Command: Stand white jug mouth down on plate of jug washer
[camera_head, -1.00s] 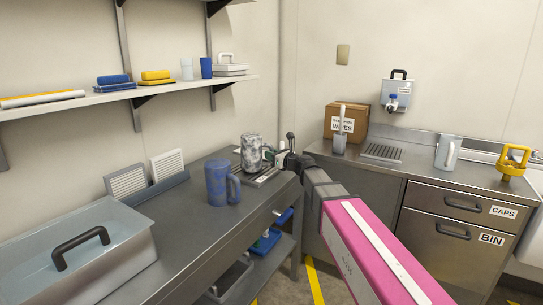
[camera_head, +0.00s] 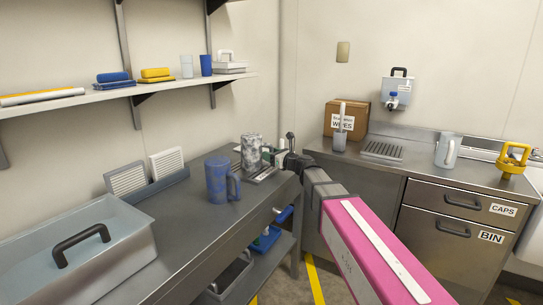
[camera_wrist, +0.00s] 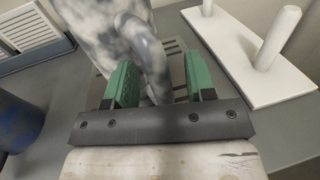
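A white jug with grey mottling (camera_head: 251,148) stands at the far end of the left counter, by a slotted metal plate (camera_head: 264,174). In the wrist view the mottled jug (camera_wrist: 105,25) fills the upper middle, its handle between my fingers. My gripper (camera_wrist: 157,85) has green finger pads on either side of the handle, with a gap showing at the right pad. In the head view my gripper (camera_head: 272,158) is beside the jug. Which end of the jug is its mouth is unclear. A plain whitish jug (camera_head: 447,150) stands on the right counter.
A blue mottled jug (camera_head: 217,180) stands close in front on the left counter (camera_head: 190,225). A white pegged board (camera_wrist: 250,50) lies right of my gripper. A lidded grey bin (camera_head: 85,260) is nearer. The right counter holds another slotted tray (camera_head: 383,151) and a yellow-handled item (camera_head: 513,160).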

